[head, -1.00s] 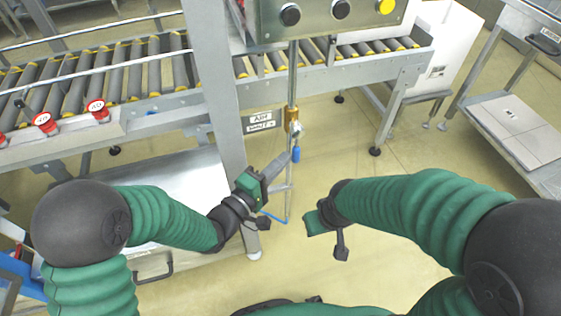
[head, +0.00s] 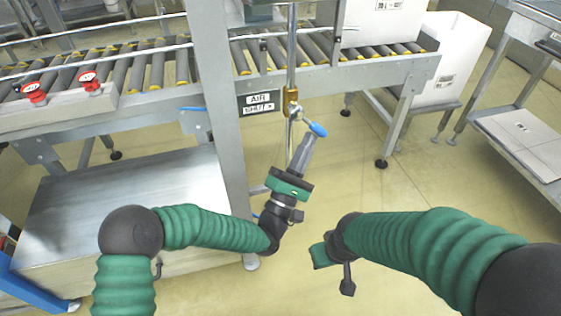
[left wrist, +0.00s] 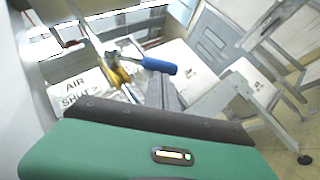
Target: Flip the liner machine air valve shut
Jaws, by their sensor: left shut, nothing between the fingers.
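The air valve has a brass body (head: 291,103) on a vertical metal pipe. Its lever has a blue grip (head: 317,130) and slants out to the right and slightly down from the body. In the left wrist view the blue grip (left wrist: 158,66) points right, nearly level. My left gripper (head: 308,143) is shut and empty, with its fingertips just under the blue grip, touching or very near it. Its fingers (left wrist: 163,93) also show below the grip in the left wrist view. My right gripper (head: 325,254) is low at the centre right, away from the valve; its fingers are unclear.
A sign (head: 258,103) reading AIR and SHUT with an arrow is left of the valve. A grey upright post (head: 215,90) stands left of the pipe. The roller conveyor (head: 150,68) runs behind.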

